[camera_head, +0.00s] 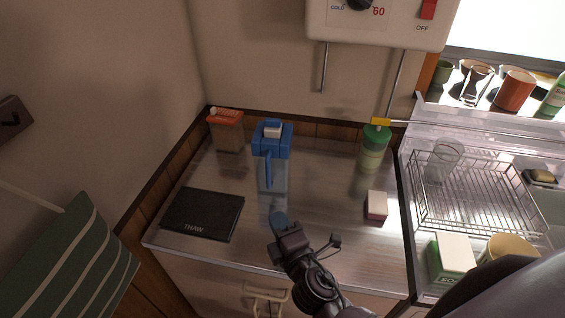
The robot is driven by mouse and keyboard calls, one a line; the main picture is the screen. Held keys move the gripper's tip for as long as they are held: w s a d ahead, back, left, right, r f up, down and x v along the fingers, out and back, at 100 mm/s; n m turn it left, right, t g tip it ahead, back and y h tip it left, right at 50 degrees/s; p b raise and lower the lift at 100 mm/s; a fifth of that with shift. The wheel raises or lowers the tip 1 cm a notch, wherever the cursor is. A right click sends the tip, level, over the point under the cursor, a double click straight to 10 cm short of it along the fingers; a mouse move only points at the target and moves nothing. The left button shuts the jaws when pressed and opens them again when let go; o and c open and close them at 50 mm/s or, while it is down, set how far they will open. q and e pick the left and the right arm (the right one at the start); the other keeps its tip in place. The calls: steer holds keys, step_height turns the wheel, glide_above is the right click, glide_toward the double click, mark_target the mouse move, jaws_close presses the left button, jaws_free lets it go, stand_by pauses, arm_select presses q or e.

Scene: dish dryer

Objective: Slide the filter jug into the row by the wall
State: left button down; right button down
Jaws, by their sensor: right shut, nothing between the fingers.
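The filter jug (272,143) has a blue lid and handle and a clear body. It stands upright on the metal worktop (318,182), with its handle facing the front. An orange-lidded container (227,132) stands to its left and a green-lidded container (374,148) farther to its right, both near the back wall. The jug stands slightly forward of the orange-lidded container. My right gripper (279,221) is shut and empty in front of the jug, apart from it in the picture. My left gripper is out of view.
A black thaw plate (202,214) lies at the left front. A pink and white block (376,206) is at the right. A wire dish rack (465,192) stands beyond the right edge. A water heater (375,22) hangs above. The worktop between jug and green-lidded container is clear.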

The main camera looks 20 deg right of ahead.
mark_target(272, 164)
steer(key=w+d+p, duration=0.2)
steer(key=w, duration=1)
steer(key=shift+w+d+r, duration=0.15)
steer(key=shift+w+r, duration=0.05)
steer(key=shift+w, duration=0.15)
steer(key=w+d, duration=0.4)
steer(key=w, duration=0.1)
steer(key=w+d+b, duration=0.1)
steer(key=w+d, duration=0.3)
steer(key=d, duration=0.1)
steer(key=shift+w+b, duration=0.3)
steer(key=shift+w, duration=0.05)
